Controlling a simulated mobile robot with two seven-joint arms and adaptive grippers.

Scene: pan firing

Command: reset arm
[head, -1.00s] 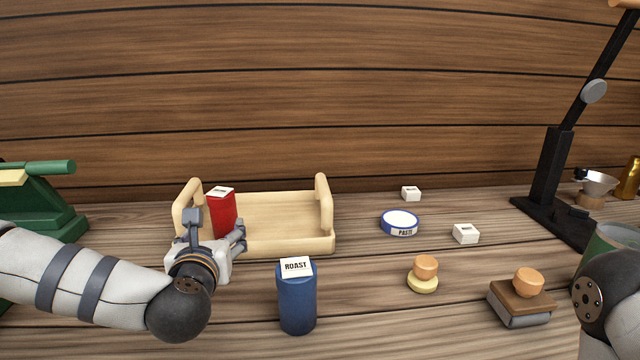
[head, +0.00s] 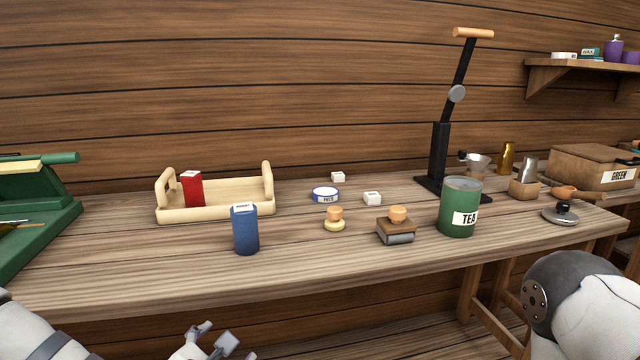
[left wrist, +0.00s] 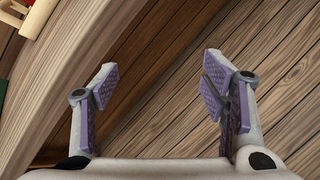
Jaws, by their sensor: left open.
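My left gripper (head: 212,343) is low at the bottom of the head view, in front of and below the table's front edge. In the left wrist view it is open (left wrist: 160,88), with nothing between its fingers; the table edge and floor planks lie beyond it. My right arm shows at the lower right of the head view, but its gripper is out of view. A red box (head: 193,190) stands in the left part of the wooden tray (head: 225,210). A blue ROAST canister (head: 245,232) stands upright in front of the tray.
On the table (head: 150,272) are a PASTE tin (head: 325,195), small white blocks, two wooden-knobbed tools, a green TEA can (head: 460,210) and a black lever stand (head: 440,150). A green machine (head: 30,215) is at far left. A shelf (head: 585,68) hangs upper right.

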